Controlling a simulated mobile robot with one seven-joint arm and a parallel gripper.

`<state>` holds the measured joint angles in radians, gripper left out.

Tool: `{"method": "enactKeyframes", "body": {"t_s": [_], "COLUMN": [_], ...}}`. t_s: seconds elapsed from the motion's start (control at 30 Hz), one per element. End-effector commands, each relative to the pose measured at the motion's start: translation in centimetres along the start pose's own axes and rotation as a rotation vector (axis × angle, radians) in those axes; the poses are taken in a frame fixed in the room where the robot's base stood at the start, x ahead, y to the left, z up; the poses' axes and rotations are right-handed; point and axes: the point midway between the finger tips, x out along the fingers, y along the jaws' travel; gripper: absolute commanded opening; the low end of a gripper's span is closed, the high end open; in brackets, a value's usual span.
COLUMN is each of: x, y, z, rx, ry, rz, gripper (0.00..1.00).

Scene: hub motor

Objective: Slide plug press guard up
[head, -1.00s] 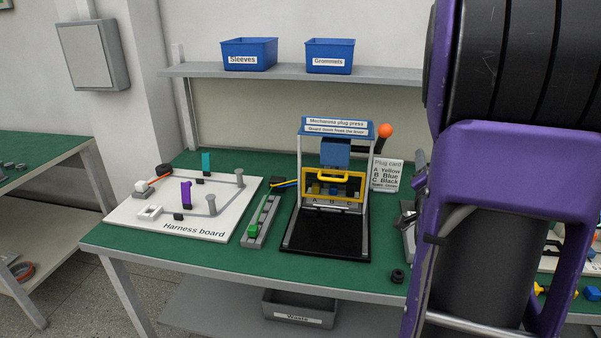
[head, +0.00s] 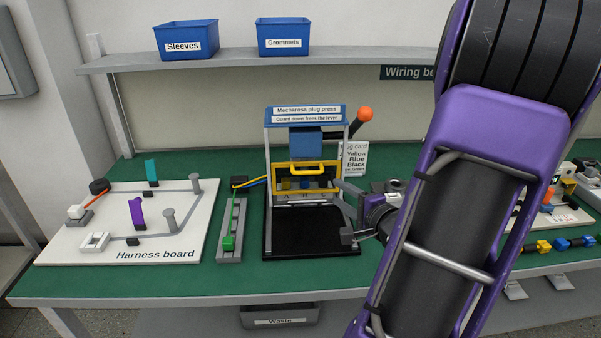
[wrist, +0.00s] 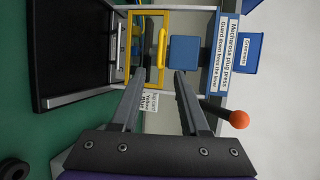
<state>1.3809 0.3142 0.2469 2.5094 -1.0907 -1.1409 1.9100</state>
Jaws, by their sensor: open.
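The plug press (head: 305,115) stands on the green bench, with a blue top sign, grey posts and a black base. Its yellow-framed guard (head: 305,192) hangs in front of the connector area, below the blue press block (head: 305,142). The guard has a yellow handle (head: 315,168) at its upper edge. In the wrist view the picture is turned sideways, and the guard handle (wrist: 162,48) shows beyond the fingertips. My gripper (head: 343,210) is open and empty, at the right front of the press. Its fingers (wrist: 170,72) are apart from the handle.
The press lever with an orange knob (head: 366,114) rises at the right, near the plug card (head: 355,158). The harness board (head: 130,220) and a grey rail with a green part (head: 230,240) lie left. Blue bins (head: 185,40) stand on the shelf above.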

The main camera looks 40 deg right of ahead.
Motion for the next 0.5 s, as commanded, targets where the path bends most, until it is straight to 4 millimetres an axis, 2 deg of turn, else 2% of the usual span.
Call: {"method": "enactKeyframes", "body": {"t_s": [0.5], "x": [10.8], "y": [0.2], "z": [0.1], "rx": [-0.003], "ry": [-0.003], "rz": [-0.001], "gripper": [0.45]}}
